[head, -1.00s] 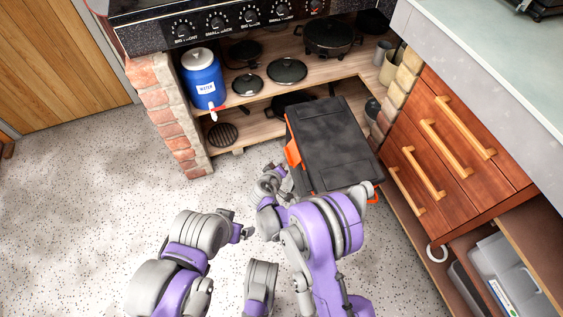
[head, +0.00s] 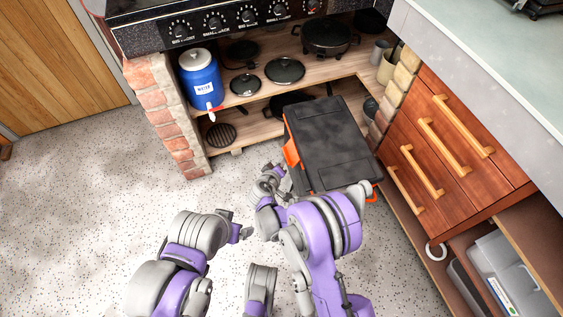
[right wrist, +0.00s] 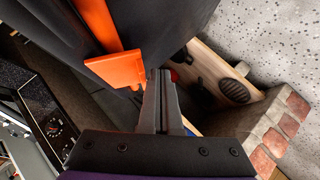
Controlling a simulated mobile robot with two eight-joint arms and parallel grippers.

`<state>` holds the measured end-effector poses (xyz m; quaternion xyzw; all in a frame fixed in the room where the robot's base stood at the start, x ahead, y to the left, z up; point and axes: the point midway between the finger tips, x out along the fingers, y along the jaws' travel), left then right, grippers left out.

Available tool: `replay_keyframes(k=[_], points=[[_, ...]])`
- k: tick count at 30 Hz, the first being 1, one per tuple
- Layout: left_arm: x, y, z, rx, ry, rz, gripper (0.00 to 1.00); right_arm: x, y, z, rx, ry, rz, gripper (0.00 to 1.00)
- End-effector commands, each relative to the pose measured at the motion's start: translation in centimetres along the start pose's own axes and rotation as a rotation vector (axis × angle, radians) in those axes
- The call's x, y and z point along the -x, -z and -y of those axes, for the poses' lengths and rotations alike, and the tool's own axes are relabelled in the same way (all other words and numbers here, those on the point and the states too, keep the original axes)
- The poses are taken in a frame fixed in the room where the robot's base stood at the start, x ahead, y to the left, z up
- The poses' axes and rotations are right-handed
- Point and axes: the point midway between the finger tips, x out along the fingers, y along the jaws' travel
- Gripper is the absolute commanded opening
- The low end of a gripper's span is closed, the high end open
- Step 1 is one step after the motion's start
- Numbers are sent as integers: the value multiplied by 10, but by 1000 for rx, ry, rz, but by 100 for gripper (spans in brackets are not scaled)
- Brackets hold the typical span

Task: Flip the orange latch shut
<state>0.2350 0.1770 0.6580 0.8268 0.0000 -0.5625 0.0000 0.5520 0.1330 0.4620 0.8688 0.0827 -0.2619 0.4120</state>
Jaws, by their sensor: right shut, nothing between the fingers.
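The orange latch (head: 291,153) is on the left side of a black box (head: 328,140) that stands on the floor in front of the shelves. In the right wrist view the latch (right wrist: 118,70) is a flat orange tab standing out from the dark box side. My right gripper (head: 279,171) is at the box's left side, just below the latch. In the right wrist view its shut, empty fingers (right wrist: 160,78) are close beside the tab; I cannot tell whether they touch it. My left gripper (head: 246,232) is lower left, away from the box; its jaws are too small to judge.
Shelves behind the box hold a blue water jug (head: 201,80) and several pans. A brick pillar (head: 172,125) stands left and wooden drawers (head: 440,150) stand close on the right. The speckled floor (head: 80,210) at left is clear.

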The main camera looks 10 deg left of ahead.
Motion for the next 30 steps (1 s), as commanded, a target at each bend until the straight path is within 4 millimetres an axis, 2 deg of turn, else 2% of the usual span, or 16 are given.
replay_keyframes(k=[12,30], points=[[0,0,0,0,0,0,90,0,0,0,0,0,0,0],[9,2,0,0,0,-2,90,8,8,-11,0,-1,1,0]])
